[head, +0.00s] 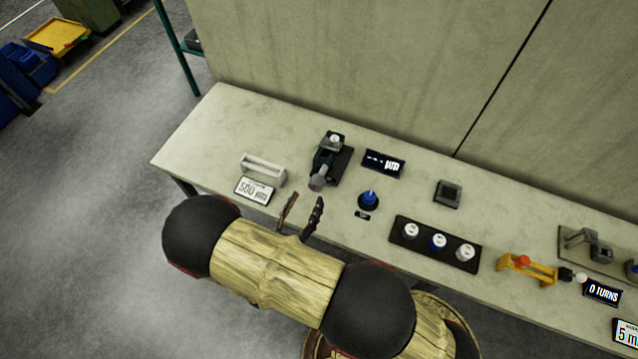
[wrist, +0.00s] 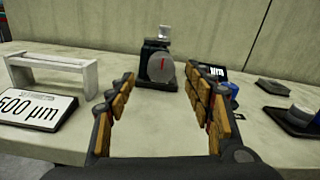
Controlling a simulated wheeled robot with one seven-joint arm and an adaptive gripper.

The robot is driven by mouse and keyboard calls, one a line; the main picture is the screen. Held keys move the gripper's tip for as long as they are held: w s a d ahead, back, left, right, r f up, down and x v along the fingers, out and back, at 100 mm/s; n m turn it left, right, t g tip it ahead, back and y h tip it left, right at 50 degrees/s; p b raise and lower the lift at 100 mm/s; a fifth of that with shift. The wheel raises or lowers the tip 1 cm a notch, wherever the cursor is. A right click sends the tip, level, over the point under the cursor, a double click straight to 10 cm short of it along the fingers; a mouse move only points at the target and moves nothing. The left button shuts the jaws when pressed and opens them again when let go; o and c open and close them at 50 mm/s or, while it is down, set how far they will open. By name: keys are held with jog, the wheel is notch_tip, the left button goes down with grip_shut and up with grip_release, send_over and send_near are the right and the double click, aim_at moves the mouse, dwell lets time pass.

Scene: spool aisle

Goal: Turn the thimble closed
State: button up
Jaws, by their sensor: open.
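The thimble (head: 318,181) is a grey knob on the front of a dark stand. In the wrist view the thimble (wrist: 161,68) faces me and shows a red mark near upright. The black stand (head: 341,166) carries a grey block (head: 333,141) with a pale round piece on top. My gripper (head: 305,201) is open and empty, in front of the thimble and apart from it. In the wrist view the thimble shows between my two fingers, farther off. A display (head: 383,163) behind right shows dashes and µm.
A white holder (head: 263,168) and a "500 µm" sign (head: 255,190) stand left. A blue knob (head: 369,200) is right of the stand. A black tray (head: 435,244) holds round pieces. A square grey block (head: 448,193) and an orange-yellow tool (head: 527,268) lie farther right.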

aim_at(314, 188)
jog(key=shift+b+x, duration=0.3)
jog(key=shift+x, duration=3.5)
jog(key=c, duration=0.3)
jog(key=c, duration=0.8)
jog(key=shift+c, duration=0.3)
